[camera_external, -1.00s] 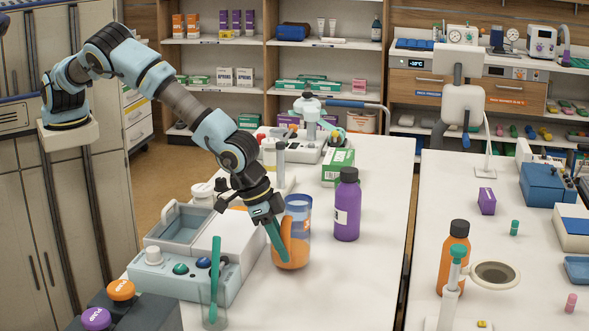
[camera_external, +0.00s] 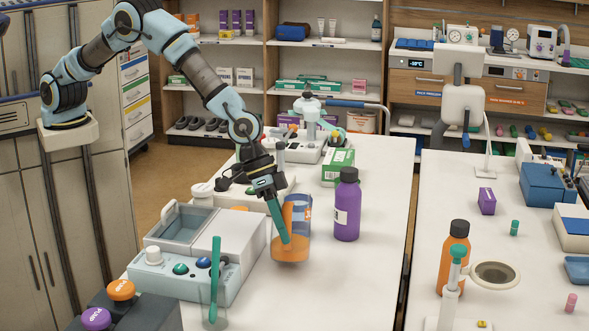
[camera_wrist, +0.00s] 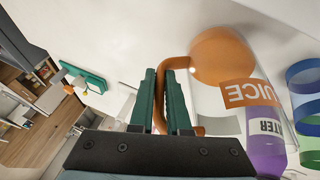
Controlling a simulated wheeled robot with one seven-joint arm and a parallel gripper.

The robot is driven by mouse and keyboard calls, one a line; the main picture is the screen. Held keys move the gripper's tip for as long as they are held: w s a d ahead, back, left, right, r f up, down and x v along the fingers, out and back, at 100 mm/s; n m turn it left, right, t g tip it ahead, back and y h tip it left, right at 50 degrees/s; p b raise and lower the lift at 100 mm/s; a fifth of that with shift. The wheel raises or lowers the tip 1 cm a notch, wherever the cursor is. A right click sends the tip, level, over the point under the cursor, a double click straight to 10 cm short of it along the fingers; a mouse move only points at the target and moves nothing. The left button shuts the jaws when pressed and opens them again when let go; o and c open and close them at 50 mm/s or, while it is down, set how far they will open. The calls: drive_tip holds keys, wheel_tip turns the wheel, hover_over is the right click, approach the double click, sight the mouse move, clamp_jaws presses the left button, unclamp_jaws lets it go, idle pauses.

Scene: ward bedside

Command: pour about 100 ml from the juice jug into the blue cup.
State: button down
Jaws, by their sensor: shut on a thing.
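The juice jug (camera_external: 290,248) is clear, with orange juice low inside and an orange label. It stands at the middle of the near table in the external view, roughly upright; I cannot tell whether its base touches the table. In the wrist view the jug (camera_wrist: 218,98) shows its JUICE label and orange handle. My gripper (camera_external: 284,238) is shut on the handle, which lies between the green fingers (camera_wrist: 163,85). A blue curved band (camera_wrist: 306,72) at the right edge of the wrist view may be the blue cup. In the external view, blue shows through or behind the jug.
A purple water bottle (camera_external: 347,206) stands just right of the jug. A pale device with buttons (camera_external: 190,262) and a clear beaker with a green stick (camera_external: 215,280) are at the left. A green box (camera_external: 338,166) stands behind. The table's front right is clear.

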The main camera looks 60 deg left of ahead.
sight(288, 201)
drive_tip(key=shift+w+a+r+g+h, duration=0.3)
drive_tip(key=shift+w+a+r+h, duration=0.1)
drive_tip(key=shift+r+h, duration=0.15)
drive_tip(key=shift+w+a+f+b, duration=0.1)
drive_tip(key=shift+w+a+b, duration=0.05)
drive_tip(key=shift+b, duration=0.35)
drive_tip(key=shift+w+a+r+h+b, duration=0.15)
drive_tip(key=shift+r+h+b, duration=0.05)
drive_tip(key=shift+h+b, duration=0.2)
drive_tip(key=w+a+g+h+b, duration=0.1)
drive_tip(key=b, duration=0.4)
drive_tip(key=shift+a+n, duration=0.1)
drive_tip(key=shift+n, duration=0.3)
drive_tip(key=shift+g+h, duration=0.7)
drive_tip(key=shift+h, duration=0.15)
drive_tip(key=r+b, duration=0.2)
drive_tip(key=a+r+b, duration=0.1)
drive_tip(key=r, duration=0.1)
drive_tip(key=shift+w+a+b, duration=0.1)
drive_tip(key=shift+w+b, duration=0.25)
drive_tip(key=shift+b, duration=0.05)
drive_tip(key=shift+w+a+r+n+g+h+b, duration=0.3)
drive_tip(key=shift+r+h, duration=0.2)
drive_tip(key=shift+r, duration=0.25)
drive_tip(key=shift+w+a+r+n+g+h+b, duration=0.15)
drive_tip(key=shift+a+r+g+h+b, duration=0.15)
drive_tip(key=shift+r+h, duration=0.3)
drive_tip(key=shift+w+a+r+n+g+h+b, duration=0.2)
drive_tip(key=shift+w+a+r+n+h+b, duration=0.15)
drive_tip(key=shift+r, duration=0.5)
